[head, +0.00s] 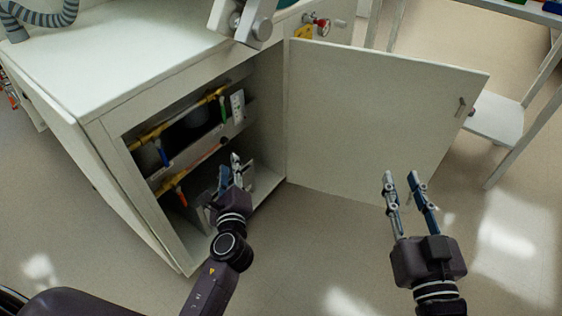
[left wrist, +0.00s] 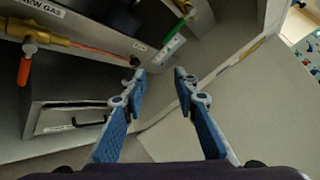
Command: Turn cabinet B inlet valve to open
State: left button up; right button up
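A white cabinet (head: 115,135) stands open, with yellow pipes (head: 180,118) and small valve handles inside. A blue handle (head: 163,152) and a green handle (head: 223,108) sit on the upper pipe; an orange handle (head: 181,196) hangs lower left. In the left wrist view the orange handle (left wrist: 25,70) points down from a brass fitting, and the green handle (left wrist: 183,7) is at the top. I cannot tell which is the inlet valve. My left gripper (head: 230,172) is at the cabinet opening, right of the orange handle, open and empty (left wrist: 160,78). My right gripper (head: 402,178) is open and empty outside.
The open right door (head: 375,120) stands between the cabinet interior and a white shelf (head: 497,122). A left door (head: 110,185) is also open. A drawer-like box with a black handle (left wrist: 90,122) sits below the pipes. The floor in front is clear.

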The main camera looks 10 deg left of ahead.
pick_arm(q)
jog(key=d+r+n+t+h+b, duration=0.1)
jog(key=d+r+t+h+b, duration=0.1)
jog(key=d+r+h, duration=0.2)
jog(key=s+d+r+n+t+h+b, duration=0.1)
jog(key=d+r+h, duration=0.4)
jog(key=d, duration=0.5)
jog(key=shift+s+d+n+t+h+b, duration=0.2)
jog(key=shift+d+n+t+h+b, duration=0.25)
jog(key=shift+n+t, duration=0.35)
jog(key=shift+a+r, duration=0.1)
